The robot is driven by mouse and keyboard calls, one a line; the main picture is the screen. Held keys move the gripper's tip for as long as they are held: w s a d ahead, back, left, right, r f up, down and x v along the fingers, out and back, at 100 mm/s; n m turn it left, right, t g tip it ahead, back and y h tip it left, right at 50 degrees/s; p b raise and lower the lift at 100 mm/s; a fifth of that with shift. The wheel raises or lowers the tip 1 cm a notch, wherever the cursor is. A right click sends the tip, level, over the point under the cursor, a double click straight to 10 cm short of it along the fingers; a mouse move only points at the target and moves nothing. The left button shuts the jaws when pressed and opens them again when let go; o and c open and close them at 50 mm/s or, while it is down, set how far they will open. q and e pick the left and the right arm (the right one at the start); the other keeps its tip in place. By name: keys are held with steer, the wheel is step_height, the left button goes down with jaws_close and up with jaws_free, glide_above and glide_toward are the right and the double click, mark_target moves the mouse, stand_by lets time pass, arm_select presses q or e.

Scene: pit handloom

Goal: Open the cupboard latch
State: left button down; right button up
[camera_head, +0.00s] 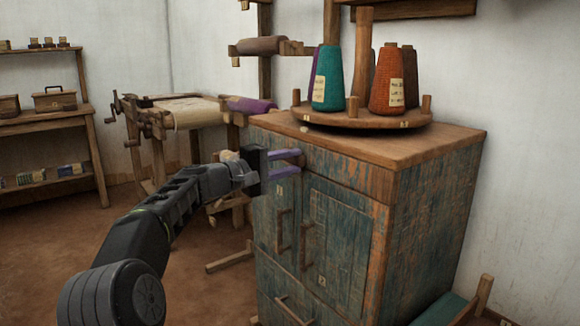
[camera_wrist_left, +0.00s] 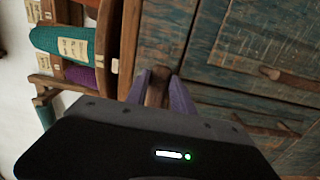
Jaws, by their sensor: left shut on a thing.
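The cupboard (camera_head: 345,225) is worn blue-green wood with a brown top, and its doors look closed. Two upright wooden handles, a left one (camera_head: 283,231) and a right one (camera_head: 306,246), are on its front. My left gripper (camera_head: 299,158) has purple fingers and is at the upper front of the cupboard, just under the top. In the left wrist view the fingers (camera_wrist_left: 160,90) are shut on a small brown wooden piece (camera_wrist_left: 157,88), seemingly the latch, against the cupboard front. The fingers and gripper body hide part of it. My right gripper is not in view.
A round wooden rack (camera_head: 362,121) with teal and orange yarn cones stands on the cupboard top. A lower wooden handle (camera_head: 294,311) is near the bottom. A wooden loom frame (camera_head: 170,125) stands behind my left arm. Shelves (camera_head: 45,120) are at the far left.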

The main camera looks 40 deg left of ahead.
arm_select(q)
steer(key=c, duration=1.1)
jaws_free()
steer(key=shift+s, duration=0.1)
steer(key=p+v, duration=0.1)
steer(key=v, duration=0.6)
steer(key=shift+s+a, duration=0.1)
steer(key=shift+s, duration=0.2)
steer(key=shift+a, duration=0.1)
